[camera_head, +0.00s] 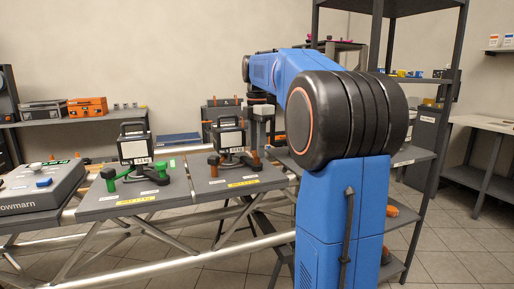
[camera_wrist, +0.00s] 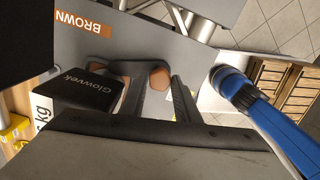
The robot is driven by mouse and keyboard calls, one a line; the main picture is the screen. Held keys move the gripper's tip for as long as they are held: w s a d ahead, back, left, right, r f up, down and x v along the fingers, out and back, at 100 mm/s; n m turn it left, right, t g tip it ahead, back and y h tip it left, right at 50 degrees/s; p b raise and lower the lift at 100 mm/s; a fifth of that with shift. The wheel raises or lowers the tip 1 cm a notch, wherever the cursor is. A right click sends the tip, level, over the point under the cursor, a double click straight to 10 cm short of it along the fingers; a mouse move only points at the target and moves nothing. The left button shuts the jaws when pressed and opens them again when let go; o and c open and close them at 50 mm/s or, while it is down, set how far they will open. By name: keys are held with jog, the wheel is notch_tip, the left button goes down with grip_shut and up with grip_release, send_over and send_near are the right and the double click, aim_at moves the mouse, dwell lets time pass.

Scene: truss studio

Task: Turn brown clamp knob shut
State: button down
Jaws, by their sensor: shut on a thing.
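The brown clamp knob (camera_wrist: 158,77) shows in the wrist view, between the two dark fingers of my gripper (camera_wrist: 154,86). My gripper is shut on it. A dark clamp arm with a second brown end (camera_wrist: 97,58) lies beside it on the grey plate, near the BROWN label (camera_wrist: 82,22). In the head view the brown clamp (camera_head: 234,160) sits on the right-hand grey plate (camera_head: 214,183), at the foot of a black lamp (camera_head: 228,134). My gripper (camera_head: 255,144) is only partly visible there, so its fingers are hard to make out.
A green clamp (camera_head: 136,174) and another lamp (camera_head: 135,147) stand on the left plate. A grey control box (camera_head: 43,187) is at the far left. The plates rest on a metal truss (camera_head: 190,257). Shelves (camera_head: 455,75) stand behind my arm on the right.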

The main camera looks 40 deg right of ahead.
jog(key=shift+n, duration=0.8)
jog(key=c, duration=1.4)
grip_release()
jog(key=shift+o, duration=0.2)
jog(key=shift+r, duration=0.15)
notch_tip(320, 180, up, 17)
